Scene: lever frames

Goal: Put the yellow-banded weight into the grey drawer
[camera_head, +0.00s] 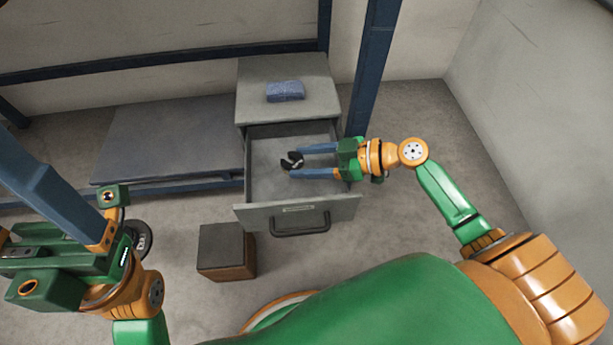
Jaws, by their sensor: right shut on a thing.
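The grey drawer (258,190) is pulled out of the grey cabinet (325,95), and its inside shows from above. My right gripper (291,161) reaches in from the right, over the drawer's opening. Its jaws are shut on a small dark thing with a pale patch, mostly hidden by the fingertips. No yellow band can be made out on it, so I cannot tell for sure that it is the weight. My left gripper (50,185) is at the left; its fingertips are not clearly visible.
A folded blue cloth (285,91) lies on the cabinet top. A dark block (226,252) stands on the floor before the drawer. A black disc (139,240) shows beside my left wrist. A blue post (372,65) rises right of the cabinet. Floor at right is clear.

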